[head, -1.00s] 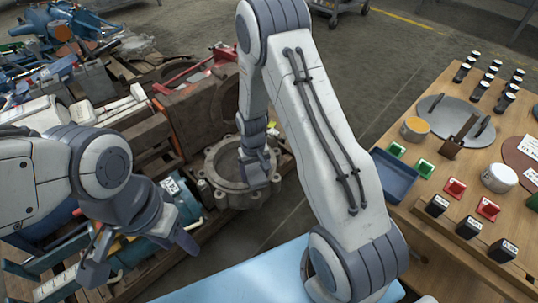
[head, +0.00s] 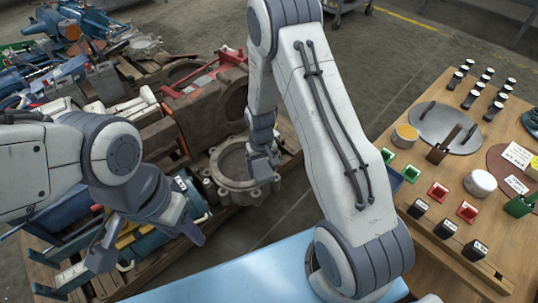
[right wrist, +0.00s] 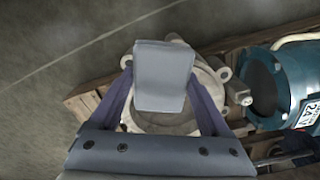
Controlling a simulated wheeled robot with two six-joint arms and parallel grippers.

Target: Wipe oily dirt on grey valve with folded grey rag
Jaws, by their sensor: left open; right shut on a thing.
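My right gripper (head: 263,160) is shut on a folded grey rag (right wrist: 165,75), which fills the space between its fingers in the right wrist view. A round, flanged grey casting (head: 240,187), which seems to be the grey valve, lies on a pallet under this gripper. It also shows behind the rag in the right wrist view (right wrist: 160,122). The rag hides part of it; I cannot tell whether they touch. I cannot clearly make out oily dirt on it. My left gripper (head: 148,246) is open and empty, above the left pallet goods.
A rusty brown housing (head: 205,112) stands behind the grey casting. A teal motor (right wrist: 270,85) lies beside the casting. A wooden table (head: 480,140) with small red and green trays, black cylinders and a grey plate stands right. Floor between pallet and table is clear.

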